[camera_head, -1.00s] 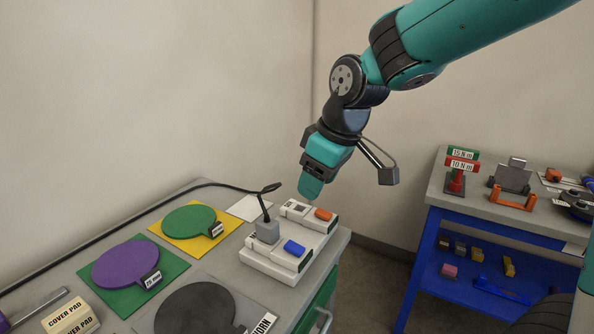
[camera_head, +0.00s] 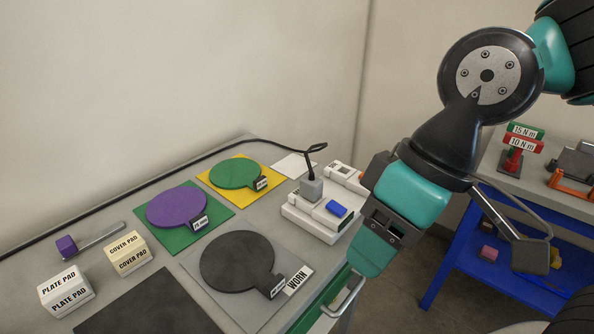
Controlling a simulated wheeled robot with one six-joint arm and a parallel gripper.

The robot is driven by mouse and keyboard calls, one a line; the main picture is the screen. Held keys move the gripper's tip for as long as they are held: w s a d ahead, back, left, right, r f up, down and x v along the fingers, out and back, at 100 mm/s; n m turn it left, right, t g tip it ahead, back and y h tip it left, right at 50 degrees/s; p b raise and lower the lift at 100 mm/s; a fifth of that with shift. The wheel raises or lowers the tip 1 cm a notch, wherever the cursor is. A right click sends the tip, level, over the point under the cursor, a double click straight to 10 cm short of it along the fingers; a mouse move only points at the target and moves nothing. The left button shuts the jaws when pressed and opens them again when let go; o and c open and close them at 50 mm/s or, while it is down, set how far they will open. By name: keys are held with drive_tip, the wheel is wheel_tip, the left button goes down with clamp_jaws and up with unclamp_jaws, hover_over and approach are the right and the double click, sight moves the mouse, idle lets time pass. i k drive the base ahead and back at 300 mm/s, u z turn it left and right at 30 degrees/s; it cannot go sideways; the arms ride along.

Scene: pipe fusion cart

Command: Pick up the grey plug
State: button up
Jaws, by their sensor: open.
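The grey plug (camera_head: 312,188) is a small grey block with a black cable rising from its top. It sits upright on the white socket unit (camera_head: 316,222), beside a blue switch (camera_head: 337,209). My gripper (camera_head: 366,262) hangs to the right of and in front of the plug, clear of it, near the cart's right edge. It is open, and I see nothing in it. Its body hides part of the socket unit's right end.
Purple (camera_head: 177,207), green (camera_head: 235,174) and black (camera_head: 237,261) round plates lie left of the socket unit. The black cable (camera_head: 150,184) runs along the cart's back edge. Pad boxes (camera_head: 128,252) stand at the left. A blue-framed bench (camera_head: 455,262) stands at the right.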

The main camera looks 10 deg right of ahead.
sight(311, 187)
drive_tip(key=k, duration=0.5)
drive_tip(key=u, duration=1.9)
drive_tip(key=i, duration=1)
drive_tip(key=z, duration=1.95)
